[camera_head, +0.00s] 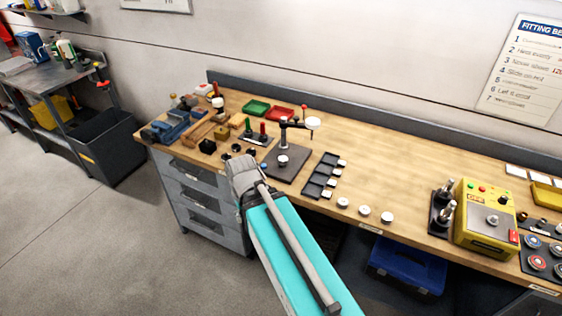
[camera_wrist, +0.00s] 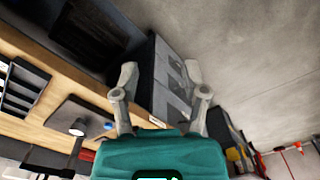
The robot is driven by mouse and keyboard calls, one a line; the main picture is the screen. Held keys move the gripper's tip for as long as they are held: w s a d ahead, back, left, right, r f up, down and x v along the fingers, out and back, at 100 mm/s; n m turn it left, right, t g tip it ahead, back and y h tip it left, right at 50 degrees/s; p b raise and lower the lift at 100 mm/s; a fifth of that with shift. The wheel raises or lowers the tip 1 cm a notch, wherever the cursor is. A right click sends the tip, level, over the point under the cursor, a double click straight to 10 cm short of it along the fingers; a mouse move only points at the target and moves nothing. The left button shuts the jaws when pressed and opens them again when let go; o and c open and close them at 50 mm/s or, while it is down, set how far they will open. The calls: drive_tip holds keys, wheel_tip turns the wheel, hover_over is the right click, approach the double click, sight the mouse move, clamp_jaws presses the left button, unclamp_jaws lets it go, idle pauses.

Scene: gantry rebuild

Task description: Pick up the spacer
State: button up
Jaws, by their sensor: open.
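I cannot tell for sure which piece is the spacer. Three small round pale pieces lie in a row near the bench's front edge: a left one (camera_head: 343,202), a middle one (camera_head: 365,210) and a right one (camera_head: 387,217). Another round metal piece (camera_head: 283,160) sits on the dark base plate of a gauge stand (camera_head: 284,133). My gripper (camera_wrist: 160,78) is open with nothing between its fingers in the wrist view. It points past the bench edge towards the grey drawers. In the head view my arm reaches the bench's front edge, left of the row, and hides the fingers.
The wooden bench (camera_head: 420,175) also holds a black compartment tray (camera_head: 319,178), a yellow tester box (camera_head: 487,218), green (camera_head: 256,107) and red (camera_head: 280,113) trays, and a blue vise (camera_head: 172,126). Grey drawers (camera_head: 203,200) stand below. The bench middle behind the row is clear.

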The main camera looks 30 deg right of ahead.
drive_tip(key=o, duration=0.5)
drive_tip(key=shift+w+d+f, duration=0.15)
drive_tip(key=shift+w+d, duration=0.05)
drive_tip(key=shift+w, duration=0.1)
drive_tip(key=shift+o, duration=0.2)
drive_tip(key=w+d+n+h+b, duration=0.5)
drive_tip(key=w+n, duration=0.4)
drive_tip(key=w, duration=0.3)
drive_tip(key=w+d+n+h+b, duration=0.4)
drive_tip(key=w+d+n+h, duration=0.2)
drive_tip(key=w+n, duration=0.3)
drive_tip(key=shift+w+d+n+t+h+b, duration=0.35)
drive_tip(key=shift+w+h, duration=0.25)
drive_tip(key=shift+w, duration=0.95)
drive_tip(key=b, duration=0.4)
approach(283, 159)
drive_tip(key=x, duration=0.3)
drive_tip(key=shift+d+f, duration=0.1)
drive_tip(key=shift+f, duration=0.05)
drive_tip(key=shift+w+d+f, duration=0.1)
drive_tip(key=shift+d, duration=0.35)
drive_tip(key=shift+d, duration=0.1)
